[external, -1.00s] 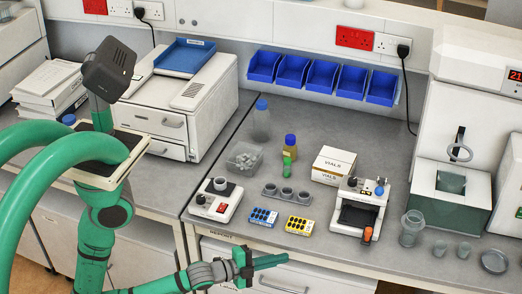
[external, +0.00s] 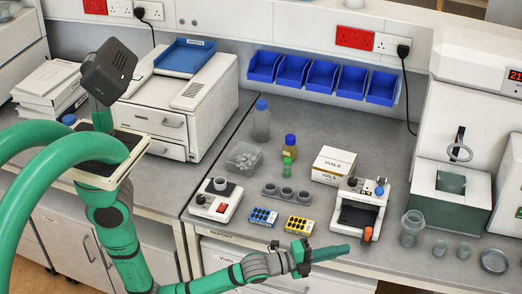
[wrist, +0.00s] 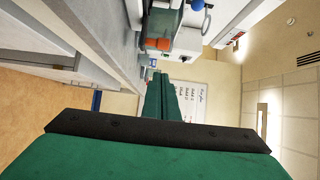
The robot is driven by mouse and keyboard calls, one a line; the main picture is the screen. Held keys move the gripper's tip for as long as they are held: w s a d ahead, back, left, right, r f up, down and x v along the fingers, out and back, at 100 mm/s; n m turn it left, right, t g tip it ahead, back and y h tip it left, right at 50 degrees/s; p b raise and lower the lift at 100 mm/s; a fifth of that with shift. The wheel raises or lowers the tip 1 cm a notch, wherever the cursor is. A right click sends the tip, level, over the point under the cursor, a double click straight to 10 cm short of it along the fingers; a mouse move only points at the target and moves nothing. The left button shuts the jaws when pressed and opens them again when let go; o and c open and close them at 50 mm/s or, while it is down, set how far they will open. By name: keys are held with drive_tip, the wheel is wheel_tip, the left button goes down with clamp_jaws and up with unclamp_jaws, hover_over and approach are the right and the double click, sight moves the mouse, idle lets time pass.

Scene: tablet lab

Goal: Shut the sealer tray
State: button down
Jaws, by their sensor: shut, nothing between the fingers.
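The sealer (external: 371,192) is a small white machine on the right bench, with a blue knob on top. Its dark tray (external: 357,216) shows at the front, with an orange handle (external: 367,234) at its right front corner. I cannot tell how far out the tray stands. My gripper (external: 346,250) is shut and empty, its green fingers pointing right, in front of the bench and just left of and below the handle in the picture. In the wrist view the fingers (wrist: 163,90) point ahead, with the orange handle (wrist: 158,44) beyond them.
Blue (external: 263,217) and yellow (external: 299,225) vial racks stand left of the sealer. A VIALS box (external: 333,166) is behind, and a clear jar (external: 411,228) stands to the right. The bench front edge and drawers are close to my arm.

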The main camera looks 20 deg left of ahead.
sight(360, 221)
drive_tip(key=w+d, duration=0.3)
drive_tip(key=w, duration=0.2)
drive_tip(key=shift+d, duration=0.4)
drive_tip(key=shift+w+d, duration=0.1)
drive_tip(key=shift+w, duration=0.45)
drive_tip(key=shift+w, duration=0.1)
drive_tip(key=w, duration=0.6)
drive_tip(key=shift+w, duration=0.2)
drive_tip(key=shift+w+r, duration=0.1)
